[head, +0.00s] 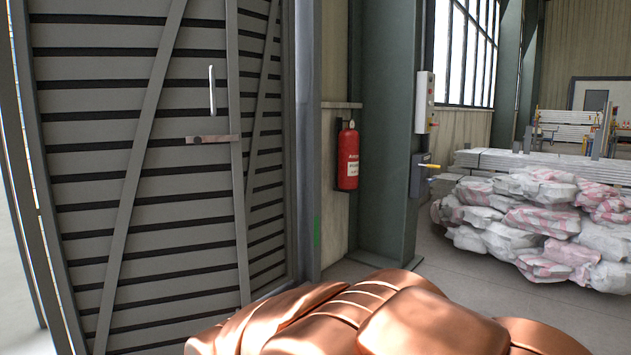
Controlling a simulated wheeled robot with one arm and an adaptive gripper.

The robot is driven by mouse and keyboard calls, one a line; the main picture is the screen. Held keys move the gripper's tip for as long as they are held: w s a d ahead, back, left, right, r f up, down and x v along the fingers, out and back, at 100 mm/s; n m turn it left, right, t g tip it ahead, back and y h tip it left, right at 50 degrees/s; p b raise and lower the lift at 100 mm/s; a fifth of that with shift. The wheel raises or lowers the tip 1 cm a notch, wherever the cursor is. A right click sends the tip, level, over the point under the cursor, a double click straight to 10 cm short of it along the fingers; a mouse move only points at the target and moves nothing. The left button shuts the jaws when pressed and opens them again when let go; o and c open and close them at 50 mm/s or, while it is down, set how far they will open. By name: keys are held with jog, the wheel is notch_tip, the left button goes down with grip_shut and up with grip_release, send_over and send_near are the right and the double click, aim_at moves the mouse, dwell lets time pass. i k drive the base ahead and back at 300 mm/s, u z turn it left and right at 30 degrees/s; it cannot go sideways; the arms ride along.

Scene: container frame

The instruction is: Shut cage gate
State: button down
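The cage gate (130,190) fills the left of the head view. It is upright, with grey slats, dark gaps between them and a diagonal brace. A light vertical handle (212,90) sits near its right edge. Below it, a brownish latch bar (213,139) reaches to the right edge post. A second slatted panel (265,150) stands just right of that edge, at a different angle. I cannot tell whether the latch is engaged or how wide any gap is. My gripper is not in view.
A red fire extinguisher (348,157) hangs beside a green steel column (385,110) with a switch box (424,103). Piled white and pink sacks (530,220) lie on the right, with stacked boards (545,160) behind. Some bare floor (450,275) shows between the column and sacks.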

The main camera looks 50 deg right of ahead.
aim_at(144, 227)
jog(key=z, duration=0.4)
jog(key=i, duration=0.9)
jog(key=u, duration=0.6)
